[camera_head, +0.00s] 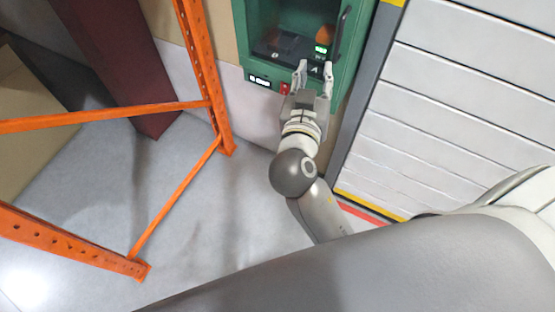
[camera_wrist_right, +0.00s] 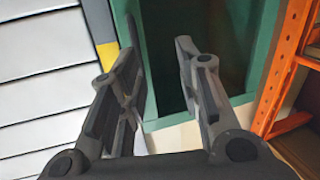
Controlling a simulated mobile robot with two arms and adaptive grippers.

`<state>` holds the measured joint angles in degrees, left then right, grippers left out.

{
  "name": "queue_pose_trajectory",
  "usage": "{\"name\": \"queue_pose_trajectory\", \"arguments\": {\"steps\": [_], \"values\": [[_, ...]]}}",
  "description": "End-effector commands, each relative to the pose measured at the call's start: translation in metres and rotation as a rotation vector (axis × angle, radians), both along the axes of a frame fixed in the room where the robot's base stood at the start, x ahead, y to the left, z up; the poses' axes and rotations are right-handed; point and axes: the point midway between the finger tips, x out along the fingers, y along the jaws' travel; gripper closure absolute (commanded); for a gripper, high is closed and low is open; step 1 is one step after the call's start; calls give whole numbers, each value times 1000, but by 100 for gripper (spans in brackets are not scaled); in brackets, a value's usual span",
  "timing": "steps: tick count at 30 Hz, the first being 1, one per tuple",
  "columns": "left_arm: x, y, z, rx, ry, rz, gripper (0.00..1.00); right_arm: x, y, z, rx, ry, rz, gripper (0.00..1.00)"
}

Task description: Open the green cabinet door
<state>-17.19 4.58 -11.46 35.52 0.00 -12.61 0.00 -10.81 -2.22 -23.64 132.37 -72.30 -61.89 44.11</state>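The green cabinet (camera_head: 346,78) stands against the wall at the top middle of the head view. A dark curved handle (camera_head: 341,32) stands on its right side. Through its front I see a dark inside; whether the door is shut I cannot tell. My right gripper (camera_head: 314,72) is open and empty at the cabinet's lower front, below the handle. In the right wrist view the open fingers (camera_wrist_right: 157,52) point at the green frame (camera_wrist_right: 150,100), and a dark bar, likely the handle, shows by the left fingertip. My left gripper is not in view.
A grey-white slatted shutter (camera_head: 450,100) with a dark and yellow edge is close to the cabinet's right. An orange rack frame (camera_head: 205,75) stands to the left, with a dark red post (camera_head: 110,50) behind it. Grey floor (camera_head: 210,220) is open between.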

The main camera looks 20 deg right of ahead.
Motion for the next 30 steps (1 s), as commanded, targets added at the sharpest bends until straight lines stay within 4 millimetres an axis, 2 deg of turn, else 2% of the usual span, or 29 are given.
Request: {"name": "queue_pose_trajectory", "arguments": {"steps": [15, 30], "values": [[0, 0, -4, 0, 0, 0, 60, 30, 32, -96, -66, 216, 148, 68], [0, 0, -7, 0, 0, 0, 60, 36, 54, -194, -96, 411, 280, 68]]}}
